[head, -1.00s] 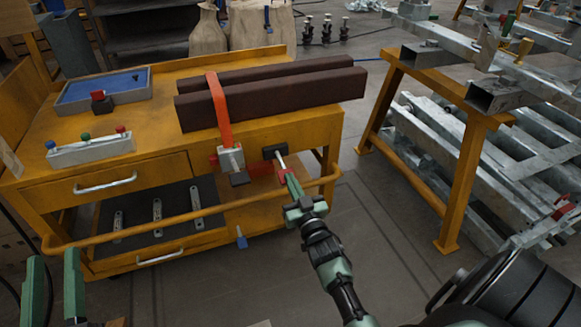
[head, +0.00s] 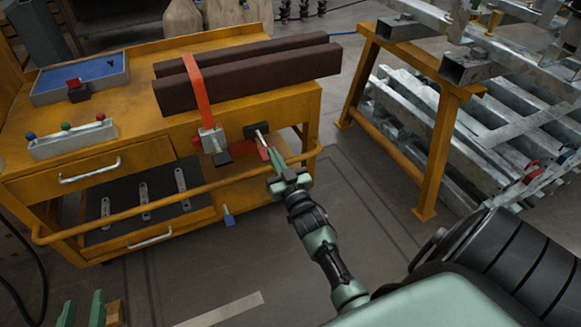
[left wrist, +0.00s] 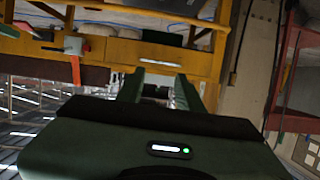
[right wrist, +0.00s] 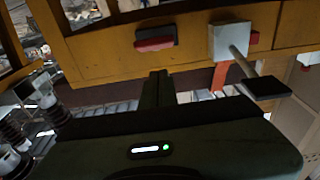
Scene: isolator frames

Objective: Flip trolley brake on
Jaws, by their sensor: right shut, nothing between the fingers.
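The yellow trolley (head: 150,140) stands at the left of the head view. On its side are a grey block (head: 211,139) with a rod ending in a black pad (right wrist: 265,87), and a black-and-red piece (right wrist: 156,39) beside it. I cannot tell for certain which is the brake. My right gripper (head: 272,158) is shut and empty, just in front of the black-and-red piece; its fingers (right wrist: 158,88) are together in the right wrist view. Contact cannot be made out. My left gripper (head: 82,311) is open and empty at the bottom left, apart from the trolley.
Two dark beams (head: 250,80) lie on the trolley under an orange strap (head: 196,88). A yellow handrail (head: 130,225) runs along its near side. A yellow stand with metal beams (head: 440,140) is at the right. The floor between is clear.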

